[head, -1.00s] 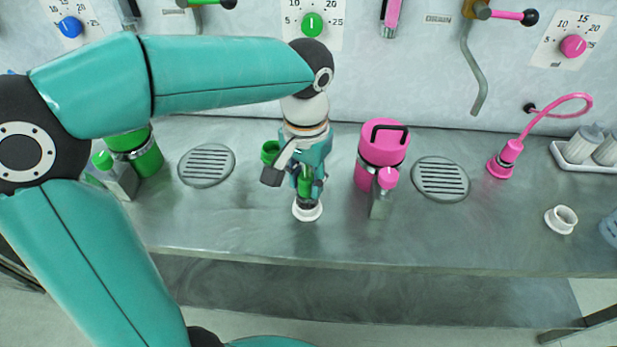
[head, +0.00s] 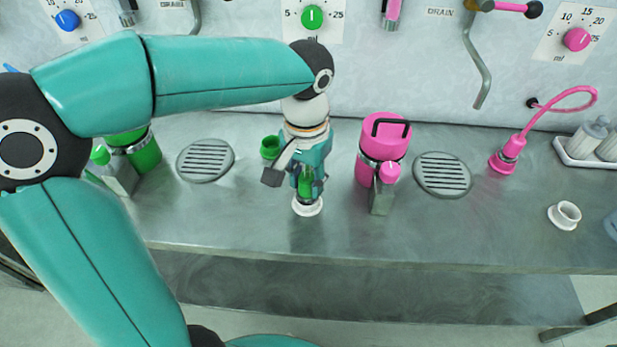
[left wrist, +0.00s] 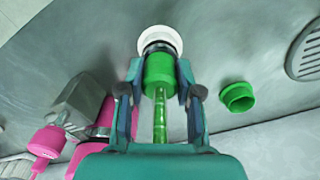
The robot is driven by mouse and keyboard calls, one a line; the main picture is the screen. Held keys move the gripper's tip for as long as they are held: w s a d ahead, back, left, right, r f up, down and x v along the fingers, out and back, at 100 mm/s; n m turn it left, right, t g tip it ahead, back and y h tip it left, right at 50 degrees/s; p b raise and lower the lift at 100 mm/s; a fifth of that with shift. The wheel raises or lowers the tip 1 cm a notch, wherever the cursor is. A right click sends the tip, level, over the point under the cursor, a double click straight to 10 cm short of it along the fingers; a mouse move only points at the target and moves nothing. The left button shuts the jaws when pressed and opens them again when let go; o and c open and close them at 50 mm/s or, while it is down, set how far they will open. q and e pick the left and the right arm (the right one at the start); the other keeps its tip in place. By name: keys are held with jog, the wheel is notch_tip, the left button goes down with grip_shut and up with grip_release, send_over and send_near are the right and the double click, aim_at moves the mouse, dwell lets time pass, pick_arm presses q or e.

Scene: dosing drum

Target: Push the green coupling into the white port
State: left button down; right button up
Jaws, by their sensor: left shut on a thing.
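The green coupling (left wrist: 159,75) is between the fingers of my left gripper (left wrist: 160,88), which is shut on it. A green translucent hose (left wrist: 160,120) runs back from it in the left wrist view. The white port (left wrist: 160,38) sits on the bench at the coupling's far end, with a dark ring between them. In the head view, my left gripper (head: 306,186) points down over the white port (head: 307,207), and the green coupling shows only in part. I cannot tell how deep it sits in the port. My right gripper is not in view.
A green cap (left wrist: 237,97) lies beside the gripper. A pink canister (head: 383,150) and a grey block with a pink knob (head: 382,195) stand close on the right. Drain grates (head: 205,160) flank the area. Another white port (head: 565,215) is at far right.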

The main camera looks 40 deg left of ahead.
pick_arm(q)
jog(key=c, duration=0.7)
grip_release()
jog(key=shift+r, duration=0.1)
jog(key=shift+s+r+p, duration=0.1)
jog(key=shift+r+p, duration=3.05)
jog(key=shift+r, duration=0.3)
